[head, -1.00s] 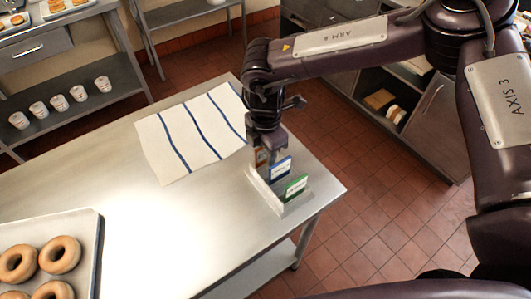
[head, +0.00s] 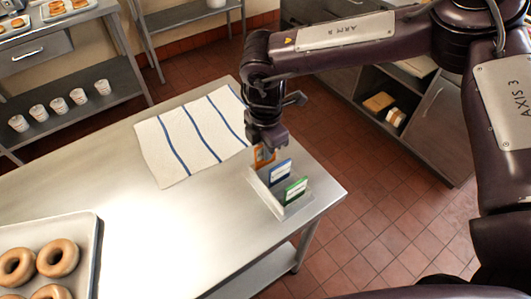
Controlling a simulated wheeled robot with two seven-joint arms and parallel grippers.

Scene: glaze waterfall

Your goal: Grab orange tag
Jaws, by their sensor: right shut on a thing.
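The orange tag (head: 263,156) shows partly below my right gripper (head: 264,146), at the back end of the tag holder (head: 297,209) on the steel table. My right gripper points down from above and is shut on the orange tag; its fingers hide the tag's upper part. Whether the tag's lower edge is clear of the holder I cannot tell. A blue tag (head: 280,173) and a green tag (head: 295,189) stand in the holder in front of it. My left gripper is not in view.
A white towel with blue stripes (head: 178,143) lies left of the holder. A tray (head: 92,225) of donuts is at the front left of the steel table (head: 175,232). The table's middle is clear. Shelves with cups (head: 58,106) stand behind.

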